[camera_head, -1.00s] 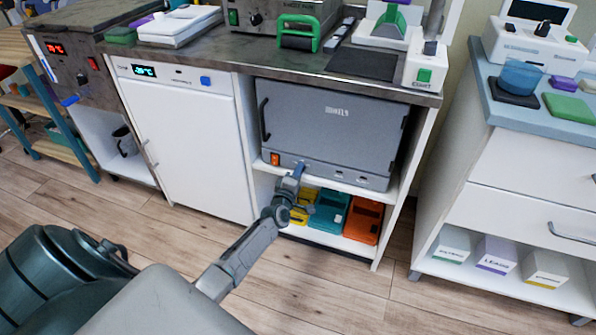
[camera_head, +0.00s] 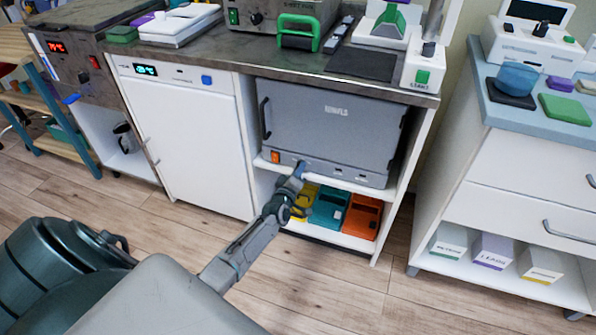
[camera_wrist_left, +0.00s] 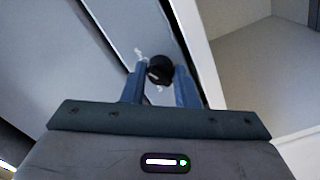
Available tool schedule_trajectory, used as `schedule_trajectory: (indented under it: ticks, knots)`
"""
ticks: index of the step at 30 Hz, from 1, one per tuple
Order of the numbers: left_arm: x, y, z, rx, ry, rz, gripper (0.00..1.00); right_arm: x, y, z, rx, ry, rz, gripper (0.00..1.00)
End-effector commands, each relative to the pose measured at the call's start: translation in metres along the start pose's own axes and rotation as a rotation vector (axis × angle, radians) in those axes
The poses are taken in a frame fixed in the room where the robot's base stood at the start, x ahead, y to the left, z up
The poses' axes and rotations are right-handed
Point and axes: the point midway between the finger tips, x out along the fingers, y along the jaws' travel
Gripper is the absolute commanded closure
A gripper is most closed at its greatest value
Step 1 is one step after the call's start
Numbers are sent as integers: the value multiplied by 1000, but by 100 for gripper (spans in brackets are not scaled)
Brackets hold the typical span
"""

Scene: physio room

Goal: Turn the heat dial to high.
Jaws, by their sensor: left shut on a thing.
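The heat dial (camera_wrist_left: 160,70) is a small round black knob on the lower front strip of the grey heater cabinet (camera_head: 335,128). In the left wrist view it sits between the two blue fingers of my left gripper (camera_wrist_left: 160,82), which is shut on it. White marks show on the panel around the knob; I cannot read the setting. In the head view my left gripper (camera_head: 299,168) reaches up to the cabinet's lower strip and hides the dial. My right gripper is not in view.
An orange switch (camera_head: 276,157) is left of the gripper on the same strip. Yellow, teal (camera_head: 329,207) and orange (camera_head: 362,215) boxes stand on the shelf below. A white cabinet (camera_head: 190,140) stands to the left. The floor in front is clear.

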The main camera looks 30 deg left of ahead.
Motion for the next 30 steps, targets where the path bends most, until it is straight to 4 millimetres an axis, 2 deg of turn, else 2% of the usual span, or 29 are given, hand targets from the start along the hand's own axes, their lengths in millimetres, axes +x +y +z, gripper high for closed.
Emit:
schedule_trajectory:
  ticks: [5, 6, 9, 16, 20, 30]
  knots:
    - [-1, -1, 1, 1, -2, -2, 96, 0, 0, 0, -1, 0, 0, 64]
    - [-1, -1, 1, 1, -2, -2, 72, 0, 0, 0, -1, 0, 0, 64]
    - [0, -1, 1, 1, -2, -2, 52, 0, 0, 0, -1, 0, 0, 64]
    - [-1, 0, 0, 0, -1, -1, 52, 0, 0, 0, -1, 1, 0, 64]
    - [-10, 0, 0, 1, -2, -2, 52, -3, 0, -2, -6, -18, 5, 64]
    - [-73, 1, 0, 0, -3, -3, 52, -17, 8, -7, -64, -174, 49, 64]
